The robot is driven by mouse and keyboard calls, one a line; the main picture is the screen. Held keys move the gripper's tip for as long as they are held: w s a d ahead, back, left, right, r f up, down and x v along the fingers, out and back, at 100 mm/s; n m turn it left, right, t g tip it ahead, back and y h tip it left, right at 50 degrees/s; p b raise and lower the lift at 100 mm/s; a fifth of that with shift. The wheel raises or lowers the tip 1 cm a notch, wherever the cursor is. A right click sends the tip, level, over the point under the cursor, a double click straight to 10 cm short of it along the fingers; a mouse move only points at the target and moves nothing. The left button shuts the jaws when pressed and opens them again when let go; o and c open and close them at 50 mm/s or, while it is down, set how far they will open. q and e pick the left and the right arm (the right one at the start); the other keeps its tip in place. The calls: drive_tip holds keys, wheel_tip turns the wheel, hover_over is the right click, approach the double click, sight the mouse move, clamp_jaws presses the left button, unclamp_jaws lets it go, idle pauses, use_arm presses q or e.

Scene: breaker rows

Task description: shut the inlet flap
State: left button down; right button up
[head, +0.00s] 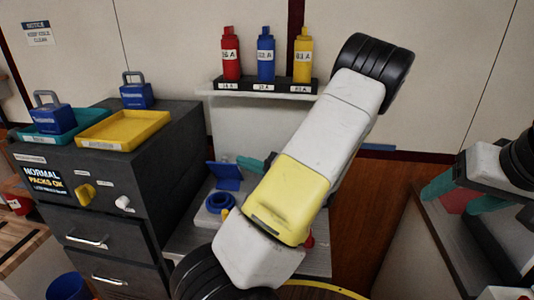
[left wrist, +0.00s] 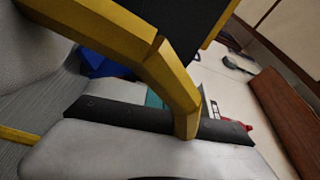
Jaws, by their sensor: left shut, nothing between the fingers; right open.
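The inlet flap is likely the blue square panel (head: 225,176) in the head view, standing raised behind a pale round fitting with a blue ring (head: 219,203) on the grey worktop. My left gripper (head: 251,163) shows only as a teal finger just right of the raised panel. The rest is hidden behind my white and yellow arm, and whether it touches the panel is unclear. It is shut and empty. In the left wrist view a blue patch (left wrist: 95,63) shows, partly covered; I cannot tell if it is the flap. My right gripper (head: 452,190) is open at the far right.
A dark cabinet (head: 160,185) stands left with a yellow tray (head: 122,132), a teal tray (head: 30,138) and blue lock-shaped blocks. Red, blue (head: 265,56) and yellow bottles stand on a shelf behind. My arm crosses over the worktop's right side.

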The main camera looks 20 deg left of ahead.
use_arm(q)
drive_tip(key=shift+s+d+f, duration=0.2)
drive_tip(key=shift+s, duration=0.55)
